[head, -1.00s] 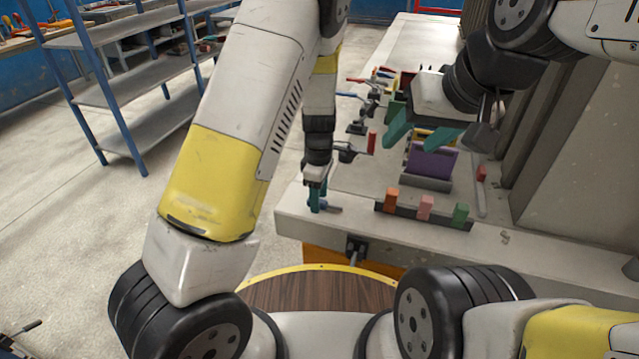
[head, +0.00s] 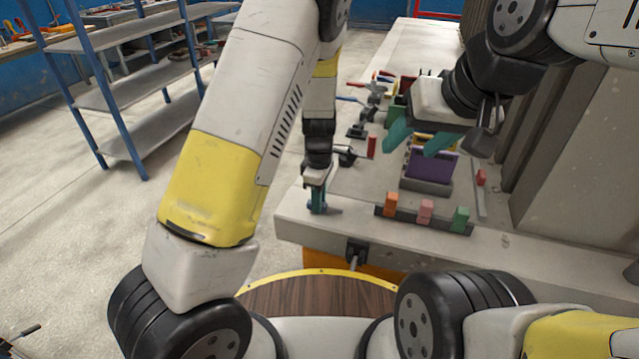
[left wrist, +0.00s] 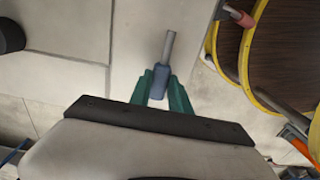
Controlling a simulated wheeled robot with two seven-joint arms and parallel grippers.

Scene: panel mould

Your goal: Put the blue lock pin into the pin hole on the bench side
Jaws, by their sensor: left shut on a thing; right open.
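My left gripper (head: 317,204) is shut on the blue lock pin (left wrist: 160,84), over the near left corner of the bench (head: 300,216). The left wrist view shows the blue body between the teal fingers (left wrist: 159,80), with the grey metal shaft (left wrist: 168,47) pointing away from the gripper. In the head view the fingers hide most of the pin. My right gripper (head: 418,140) is open, with its teal fingers apart above the bench fixtures. I cannot make out the pin hole in either view.
A rack of orange, pink and green blocks (head: 425,210) lies along the bench's front edge. Behind it stands a purple panel (head: 432,166). A black bracket (head: 356,249) juts from the bench's front side.

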